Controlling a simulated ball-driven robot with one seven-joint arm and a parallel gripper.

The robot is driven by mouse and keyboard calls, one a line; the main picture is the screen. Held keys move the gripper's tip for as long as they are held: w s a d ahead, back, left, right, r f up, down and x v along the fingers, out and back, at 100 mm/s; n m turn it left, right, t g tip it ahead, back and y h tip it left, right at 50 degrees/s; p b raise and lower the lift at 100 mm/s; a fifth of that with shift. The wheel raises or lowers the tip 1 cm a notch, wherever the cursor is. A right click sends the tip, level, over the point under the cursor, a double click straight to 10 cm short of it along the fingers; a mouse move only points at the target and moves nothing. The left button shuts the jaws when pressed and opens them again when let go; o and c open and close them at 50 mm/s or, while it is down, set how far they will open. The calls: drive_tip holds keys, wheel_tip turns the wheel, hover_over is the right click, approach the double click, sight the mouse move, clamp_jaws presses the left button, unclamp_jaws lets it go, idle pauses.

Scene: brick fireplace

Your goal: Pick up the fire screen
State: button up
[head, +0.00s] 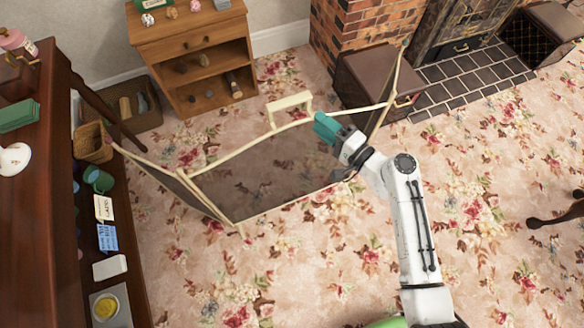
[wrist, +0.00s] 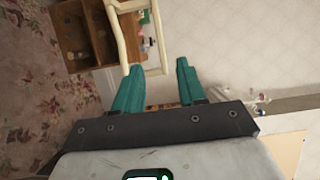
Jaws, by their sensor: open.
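The fire screen (head: 265,175) stands on the carpet in the head view. It has see-through dark mesh panels in a cream frame, with side panels angled at left and right. A cream handle (head: 289,104) rises from the top middle of the frame. My gripper (head: 322,126) has teal fingers and is close to the top rail, just right of the handle. In the wrist view the handle (wrist: 159,40) shows just beyond the fingertips of my open gripper (wrist: 160,66). I cannot tell whether a finger touches it.
A wooden shelf unit (head: 192,50) stands behind the screen. A brown box (head: 372,72) sits by the brick fireplace (head: 350,35), close to the screen's right side. A dark table (head: 45,150) and wicker basket (head: 94,145) are at left. Carpet in front is clear.

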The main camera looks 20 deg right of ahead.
sight(295, 100)
drive_tip(key=x, duration=0.3)
drive_tip(key=p+x, duration=0.1)
drive_tip(key=x, duration=0.6)
drive_tip(key=shift+w+d+p, duration=0.1)
drive_tip(key=shift+w+p, duration=0.25)
drive_tip(key=shift+w, duration=0.15)
clamp_jaws()
idle(0.9)
drive_tip(key=shift+r, duration=0.25)
